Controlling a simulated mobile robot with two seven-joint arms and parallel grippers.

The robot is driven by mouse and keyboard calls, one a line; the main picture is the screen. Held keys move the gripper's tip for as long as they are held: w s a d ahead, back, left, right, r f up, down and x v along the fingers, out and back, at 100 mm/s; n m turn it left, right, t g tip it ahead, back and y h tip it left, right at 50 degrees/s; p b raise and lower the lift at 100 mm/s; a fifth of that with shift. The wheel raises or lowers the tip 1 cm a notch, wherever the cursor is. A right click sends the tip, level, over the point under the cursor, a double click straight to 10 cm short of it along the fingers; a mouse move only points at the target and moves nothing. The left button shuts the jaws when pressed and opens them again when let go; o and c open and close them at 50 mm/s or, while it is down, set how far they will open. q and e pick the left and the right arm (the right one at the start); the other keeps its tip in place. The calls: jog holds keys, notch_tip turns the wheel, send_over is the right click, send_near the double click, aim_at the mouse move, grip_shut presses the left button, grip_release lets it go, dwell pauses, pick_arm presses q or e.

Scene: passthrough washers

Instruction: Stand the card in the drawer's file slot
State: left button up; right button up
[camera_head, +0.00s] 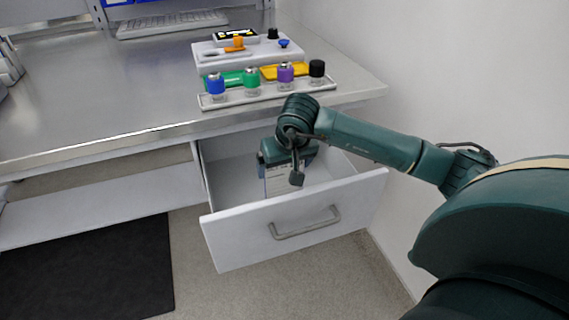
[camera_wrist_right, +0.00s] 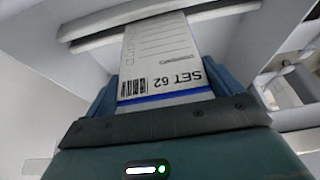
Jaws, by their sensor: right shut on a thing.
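The card (camera_wrist_right: 160,55) is white with a blue stripe, a barcode and the text "SET 62", upside down in the right wrist view. My right gripper (camera_head: 284,170) is shut on it, with blue fingers at both sides. In the head view the card (camera_head: 278,182) hangs below the gripper inside the open drawer (camera_head: 235,230). Two light rails of what looks like the file slot (camera_wrist_right: 195,22) cross the top of the wrist view. The card's far end is at these rails; I cannot tell whether it is between them. My left gripper is not in view.
The counter (camera_head: 110,90) overhangs the drawer's back. A rack (camera_head: 270,93) with several capped vials stands at its edge, before a white device (camera_head: 250,52). A wall is close on the right. A dark mat (camera_head: 90,265) lies on the floor at left.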

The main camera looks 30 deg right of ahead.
aim_at(285, 173)
jog(key=shift+f+b, duration=1.3)
jog(key=shift+f, duration=0.3)
jog(key=o, duration=0.7)
jog(key=shift+c, duration=0.2)
jog(key=shift+r, duration=0.1)
jog(key=shift+r+p, duration=2.95)
jog(key=shift+r, duration=1.5)
